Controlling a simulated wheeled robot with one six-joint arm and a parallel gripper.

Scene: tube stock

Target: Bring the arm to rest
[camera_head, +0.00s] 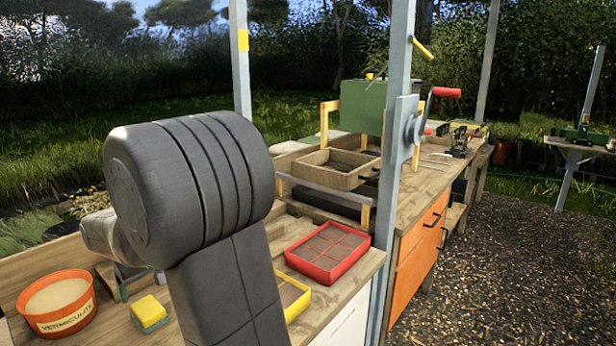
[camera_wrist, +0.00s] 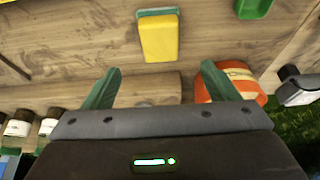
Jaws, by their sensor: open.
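My gripper (camera_wrist: 158,90) shows in the wrist view with its two green fingers spread wide apart and nothing between them. It faces the wooden bench top (camera_wrist: 80,55). A yellow and green sponge (camera_wrist: 161,40) lies on the bench just beyond the fingertips, apart from them. In the head view my dark grey arm stands large in the foreground and hides part of the bench. The gripper's fingers are mostly hidden behind it there.
An orange vermiculite tub (camera_head: 58,303) stands at the bench's left, near the sponge (camera_head: 150,313). A red tray (camera_head: 327,252) and a yellow tray (camera_head: 291,297) lie right of my arm. A grey post (camera_head: 396,170) with a red-handled crank (camera_head: 446,92) rises beside the bench. Gravel is clear at right.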

